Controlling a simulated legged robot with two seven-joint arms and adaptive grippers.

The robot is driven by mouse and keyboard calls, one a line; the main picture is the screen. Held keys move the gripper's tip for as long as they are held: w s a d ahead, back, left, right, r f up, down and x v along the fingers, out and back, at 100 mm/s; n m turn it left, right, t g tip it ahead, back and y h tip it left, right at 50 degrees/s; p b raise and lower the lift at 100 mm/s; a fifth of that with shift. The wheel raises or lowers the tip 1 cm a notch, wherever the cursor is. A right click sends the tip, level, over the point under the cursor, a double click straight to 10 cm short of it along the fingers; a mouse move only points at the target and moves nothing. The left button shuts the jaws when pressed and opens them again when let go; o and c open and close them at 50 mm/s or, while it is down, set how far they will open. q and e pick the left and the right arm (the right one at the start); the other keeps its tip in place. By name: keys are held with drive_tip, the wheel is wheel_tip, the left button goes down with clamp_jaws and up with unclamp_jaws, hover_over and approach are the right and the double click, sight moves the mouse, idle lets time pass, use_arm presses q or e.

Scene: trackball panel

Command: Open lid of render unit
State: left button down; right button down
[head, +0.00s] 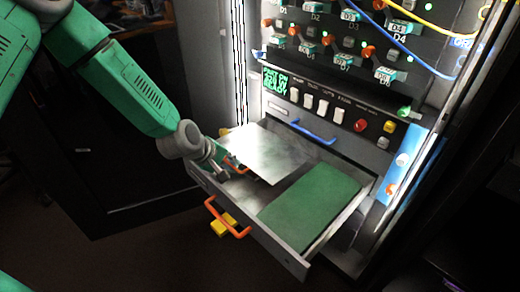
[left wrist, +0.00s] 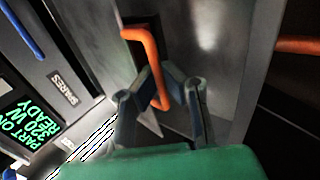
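The render unit is a pulled-out drawer (head: 292,262) at the base of the rack. A grey metal lid (head: 268,150) covers its left part, and a green panel (head: 311,198) lies on the right. The lid's orange handle (head: 234,164) is at its left edge, partly hidden by my left gripper (head: 222,170). In the left wrist view, the fingers of my left gripper (left wrist: 162,72) are close together with the orange handle (left wrist: 152,52) between them. How far the lid is raised is hard to tell. My right gripper is not in view.
A second orange handle (head: 229,219) is on the drawer front, with a yellow piece (head: 223,225) below it. A blue handle (head: 312,133), switches and a green-text display (head: 275,82) are above. Cables hang at the upper right.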

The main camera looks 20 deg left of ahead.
use_arm(q)
drive_tip(key=shift+d+r+p, duration=0.1)
drive_tip(key=shift+r+p, duration=0.4)
drive_tip(key=shift+r, duration=0.25)
drive_tip(key=r+p, duration=0.3)
drive_tip(key=shift+w+d, duration=0.15)
drive_tip(key=shift+w, duration=0.2)
drive_tip(key=r+p, duration=0.1)
drive_tip(key=w+r, duration=0.1)
drive_tip(key=r+p, duration=0.1)
drive_tip(key=shift+w+d+p, duration=0.15)
drive_tip(key=shift+d+p, duration=0.1)
drive_tip(key=shift+p, duration=0.1)
drive_tip(key=shift+r, duration=0.1)
